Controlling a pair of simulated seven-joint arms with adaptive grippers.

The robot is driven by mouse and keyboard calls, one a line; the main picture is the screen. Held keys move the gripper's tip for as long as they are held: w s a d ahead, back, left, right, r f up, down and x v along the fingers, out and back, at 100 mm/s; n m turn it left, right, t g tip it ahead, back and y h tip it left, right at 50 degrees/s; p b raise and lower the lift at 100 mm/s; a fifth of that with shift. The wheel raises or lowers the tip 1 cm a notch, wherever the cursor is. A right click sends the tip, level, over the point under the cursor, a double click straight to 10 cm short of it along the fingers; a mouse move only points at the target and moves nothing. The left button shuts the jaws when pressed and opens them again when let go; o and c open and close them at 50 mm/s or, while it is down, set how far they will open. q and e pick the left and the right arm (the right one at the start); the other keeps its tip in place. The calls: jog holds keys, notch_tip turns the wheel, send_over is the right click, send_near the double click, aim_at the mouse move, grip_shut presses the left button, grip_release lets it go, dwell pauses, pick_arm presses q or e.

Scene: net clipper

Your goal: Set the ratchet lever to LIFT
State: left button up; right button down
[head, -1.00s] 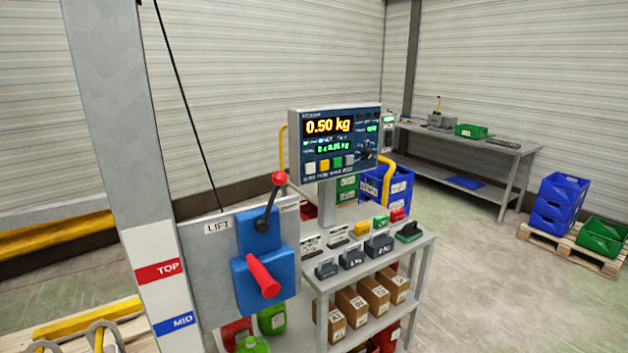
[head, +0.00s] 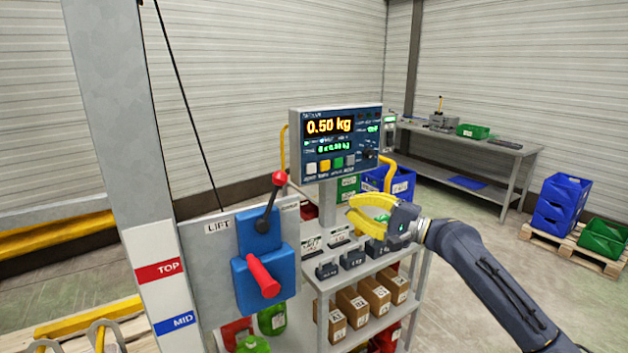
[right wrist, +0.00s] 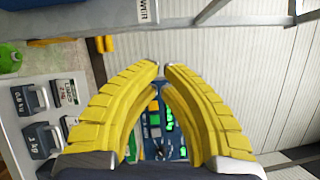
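The ratchet lever is a black rod with a red ball knob (head: 279,178), on a blue housing (head: 258,243) fixed to a grey plate. It leans up and to the right, away from the LIFT label (head: 217,226) at the plate's upper left. A label at the upper right is partly hidden by the lever. A red handle (head: 263,276) sticks out below. My right gripper (head: 347,208) is right of the lever, apart from it, before the shelf cart. Its yellow fingertips come together in the right wrist view (right wrist: 161,67), with nothing between them. My left gripper is not in view.
A display console (head: 340,140) reading 0.50 kg stands on the cart (head: 330,285), close behind my right gripper. Weights sit on the cart top and boxes below. A grey post (head: 115,120) stands left of the plate.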

aim_at(271, 202)
jog(key=s+r+g+y, duration=0.1)
jog(key=s+r, duration=0.3)
jog(key=r, duration=0.1)
jog(key=shift+s+a+r+n, duration=0.2)
jog(key=shift+s+a+n, duration=0.05)
jog(key=shift+a+n, duration=0.05)
jog(key=shift+w, duration=0.1)
jog(key=w+a+r, duration=0.2)
jog(key=w+a, duration=0.1)
jog(key=a, duration=0.9)
jog(key=shift+w+a, duration=0.15)
jog(key=shift+w, duration=0.15)
jog(key=shift+r+g, duration=0.15)
jog(key=shift+g, duration=0.15)
jog(key=shift+s+a+r+n, duration=0.15)
jog(key=shift+a+r+n, duration=0.15)
jog(key=shift+a+n, duration=0.1)
